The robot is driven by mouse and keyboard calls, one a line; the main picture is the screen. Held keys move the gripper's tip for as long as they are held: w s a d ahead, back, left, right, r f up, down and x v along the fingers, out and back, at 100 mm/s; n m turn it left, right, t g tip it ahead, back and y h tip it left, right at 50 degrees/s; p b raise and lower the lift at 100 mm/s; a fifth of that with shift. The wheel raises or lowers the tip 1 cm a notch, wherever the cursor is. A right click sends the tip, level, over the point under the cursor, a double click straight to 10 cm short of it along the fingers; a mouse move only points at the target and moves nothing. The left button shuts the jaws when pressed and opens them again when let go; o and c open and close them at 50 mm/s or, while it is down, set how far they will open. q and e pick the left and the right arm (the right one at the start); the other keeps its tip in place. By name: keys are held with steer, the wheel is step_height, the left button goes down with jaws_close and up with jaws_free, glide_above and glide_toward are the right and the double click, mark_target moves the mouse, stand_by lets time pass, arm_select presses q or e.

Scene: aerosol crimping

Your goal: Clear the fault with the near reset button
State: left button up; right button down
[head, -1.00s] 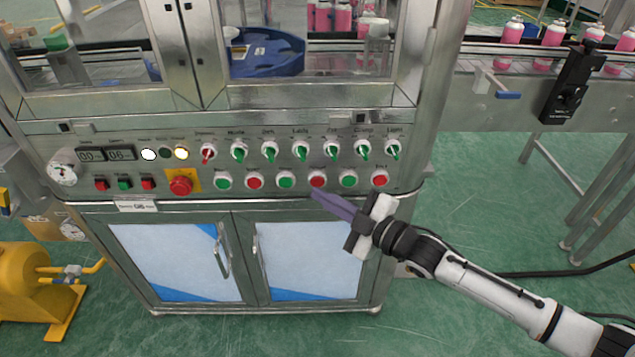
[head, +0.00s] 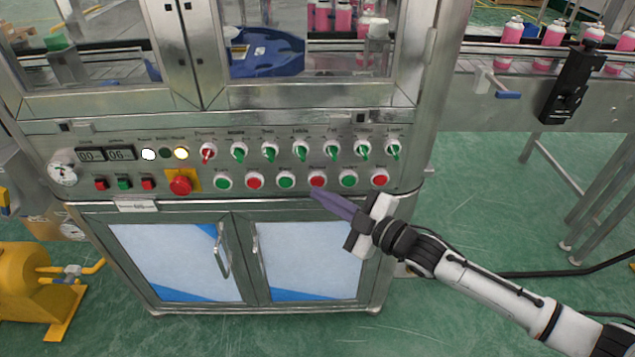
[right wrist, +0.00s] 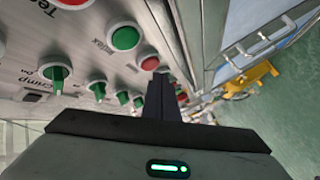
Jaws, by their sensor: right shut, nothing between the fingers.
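The control panel (head: 115,184) has a lower row of round push buttons, red and green by turns. One red button (head: 317,179) is fourth from the left in that row, between a green button (head: 286,180) and another green button (head: 348,178). The button labels are too small or blurred to tell which is the reset. My right gripper (head: 316,194) is shut and empty. Its tips are just below the fourth button in the head view; contact cannot be told. In the right wrist view the fingers (right wrist: 146,92) point toward a red button (right wrist: 148,61). My left gripper is out of view.
Green-handled selector switches (head: 270,151) sit above the buttons. A red emergency stop (head: 181,185) is at left. Cabinet doors with handles (head: 221,252) are below; a conveyor (head: 520,90) runs right.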

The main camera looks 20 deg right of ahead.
steer(key=shift+w+d, duration=0.1)
steer(key=shift+w, duration=0.25)
steer(key=shift+w+d, duration=0.15)
steer(key=shift+w, duration=0.25)
stand_by(0.5)
stand_by(0.3)
steer(key=shift+s+a+p, duration=0.25)
steer(key=shift+s+p, duration=0.15)
steer(key=shift+s, duration=0.45)
